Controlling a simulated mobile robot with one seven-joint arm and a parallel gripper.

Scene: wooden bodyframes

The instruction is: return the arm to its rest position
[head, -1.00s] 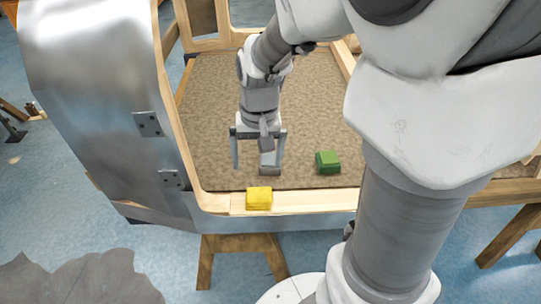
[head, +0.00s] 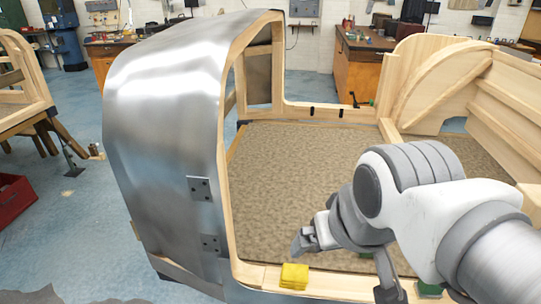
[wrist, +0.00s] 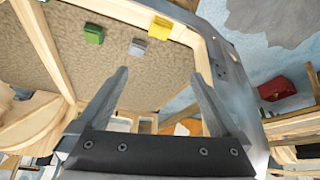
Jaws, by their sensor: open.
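My gripper (wrist: 160,72) is open, with its two fingers wide apart and nothing between them in the wrist view. In the head view my arm is folded at the lower right, its wrist in front of the carpeted floor. In the wrist view a grey block (wrist: 138,47) and a green block (wrist: 94,34) lie on the carpet beyond the fingertips, apart from them. A yellow block (wrist: 160,28) sits on the wooden sill; it also shows in the head view (head: 294,275). My arm hides part of the carpet and sill in the head view.
The wooden bodyframe with its curved metal panel (head: 165,120) stands around the carpeted floor (head: 300,165). Curved wooden parts (head: 440,85) rise at the right. Workbenches stand at the back. A red bin (head: 12,190) is at the far left. The space above the carpet's left part is clear.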

